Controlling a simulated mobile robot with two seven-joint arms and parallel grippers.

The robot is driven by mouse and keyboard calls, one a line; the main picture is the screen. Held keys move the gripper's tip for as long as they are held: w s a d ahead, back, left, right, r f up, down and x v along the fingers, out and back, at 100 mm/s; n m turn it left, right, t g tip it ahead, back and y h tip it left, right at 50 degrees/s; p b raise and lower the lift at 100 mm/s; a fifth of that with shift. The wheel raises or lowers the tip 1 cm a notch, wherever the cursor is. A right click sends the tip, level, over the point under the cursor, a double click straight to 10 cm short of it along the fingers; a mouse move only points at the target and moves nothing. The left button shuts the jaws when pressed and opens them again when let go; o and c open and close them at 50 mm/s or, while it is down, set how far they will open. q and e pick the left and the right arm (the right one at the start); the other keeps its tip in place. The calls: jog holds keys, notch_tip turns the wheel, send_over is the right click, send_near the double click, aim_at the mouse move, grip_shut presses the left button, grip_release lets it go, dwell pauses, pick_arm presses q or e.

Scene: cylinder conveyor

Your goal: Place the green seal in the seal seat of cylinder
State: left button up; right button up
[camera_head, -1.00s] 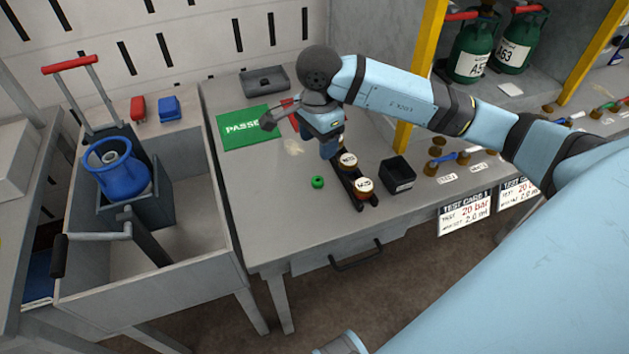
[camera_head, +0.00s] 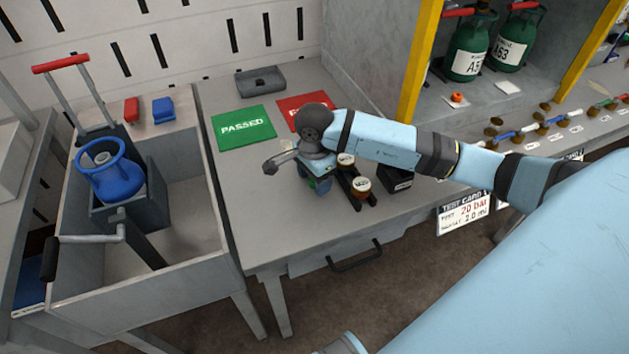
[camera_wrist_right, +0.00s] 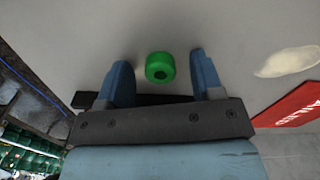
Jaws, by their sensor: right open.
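The green seal (camera_wrist_right: 160,67) lies on the grey worktop in the right wrist view, between the tips of my right gripper (camera_wrist_right: 158,72). The fingers are open, one on each side, with a gap to each. In the head view my right gripper (camera_head: 318,184) points down just left of the two-cup rack and hides the seal. The blue cylinder (camera_head: 112,184) stands in a dark holder at the left, its round grey top opening (camera_head: 103,158) facing up. My left gripper is not in view.
A dark rack (camera_head: 355,188) with two white-topped cups and a black box (camera_head: 397,180) stand right of my gripper. A green PASSED mat (camera_head: 243,128) and a red mat (camera_head: 296,106) lie behind. A clamp handle (camera_head: 90,237) crosses before the cylinder. The left front worktop is clear.

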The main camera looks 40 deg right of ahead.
jog(key=c, duration=1.1)
jog(key=shift+o, duration=0.2)
jog(key=shift+r, duration=0.15)
notch_tip(320, 180, up, 20)
jog(key=p, duration=0.2)
